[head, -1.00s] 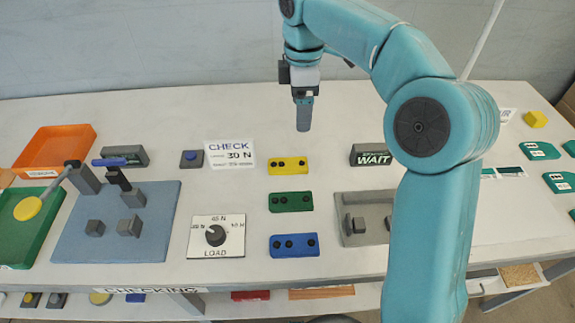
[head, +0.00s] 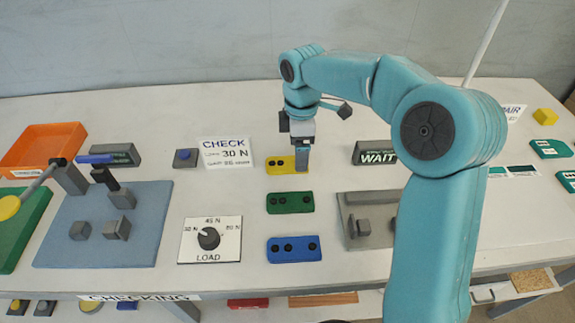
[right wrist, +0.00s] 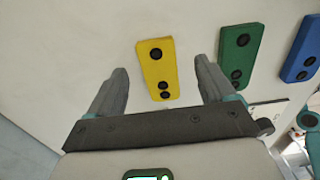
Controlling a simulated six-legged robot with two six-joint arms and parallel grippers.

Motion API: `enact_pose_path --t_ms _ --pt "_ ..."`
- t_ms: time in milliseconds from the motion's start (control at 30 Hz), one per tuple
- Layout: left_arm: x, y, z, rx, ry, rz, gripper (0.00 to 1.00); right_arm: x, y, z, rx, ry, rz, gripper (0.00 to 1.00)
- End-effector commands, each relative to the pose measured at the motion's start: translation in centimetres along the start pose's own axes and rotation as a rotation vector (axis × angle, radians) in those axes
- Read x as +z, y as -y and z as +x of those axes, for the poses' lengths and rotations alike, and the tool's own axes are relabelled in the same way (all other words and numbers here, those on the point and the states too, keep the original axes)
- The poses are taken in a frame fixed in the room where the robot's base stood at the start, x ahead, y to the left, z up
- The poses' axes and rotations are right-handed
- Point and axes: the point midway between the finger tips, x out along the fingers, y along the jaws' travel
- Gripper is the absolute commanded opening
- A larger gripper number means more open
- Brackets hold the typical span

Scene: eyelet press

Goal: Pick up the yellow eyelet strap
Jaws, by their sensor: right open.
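The yellow eyelet strap (head: 281,167) lies flat on the white table, at the back of a column of three straps. It has several dark eyelets, and my right gripper hides its right end in the head view. My right gripper (head: 301,168) points down over that end. In the right wrist view the gripper (right wrist: 162,80) is open, with one finger on each side of the yellow strap (right wrist: 157,72). The fingers do not touch it there; their exact height above the table is hard to tell. My left gripper is not in view.
A green strap (head: 290,202) and a blue strap (head: 294,249) lie in front of the yellow one. The load dial plate (head: 190,252) is at left front, the CHECK sign (head: 225,152) at left. A grey WAIT block (head: 374,153) stands to the right.

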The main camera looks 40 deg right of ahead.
Motion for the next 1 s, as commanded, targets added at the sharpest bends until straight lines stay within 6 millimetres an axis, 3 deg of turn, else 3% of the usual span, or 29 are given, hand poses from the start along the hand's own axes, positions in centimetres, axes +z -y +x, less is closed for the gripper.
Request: enact_pose_path --t_ms 33,200,467,567,667,1000 --pt "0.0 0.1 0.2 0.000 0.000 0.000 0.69 -0.1 -0.1 1.2 -0.005 0.002 0.000 0.83" --pt "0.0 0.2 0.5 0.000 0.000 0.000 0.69 -0.1 -0.3 3.4 -0.003 0.002 0.001 0.83" --pt "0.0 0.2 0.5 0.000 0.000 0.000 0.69 -0.1 -0.4 3.7 -0.001 0.001 0.000 0.83" --pt "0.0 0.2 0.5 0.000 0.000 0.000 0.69 -0.1 -0.4 3.7 -0.001 0.001 0.000 0.57" --pt "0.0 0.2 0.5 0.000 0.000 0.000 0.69 -0.1 -0.4 3.7 -0.001 0.000 0.000 0.24" --pt "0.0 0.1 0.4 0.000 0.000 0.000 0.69 -0.1 -0.4 3.4 0.000 0.000 0.000 0.23"
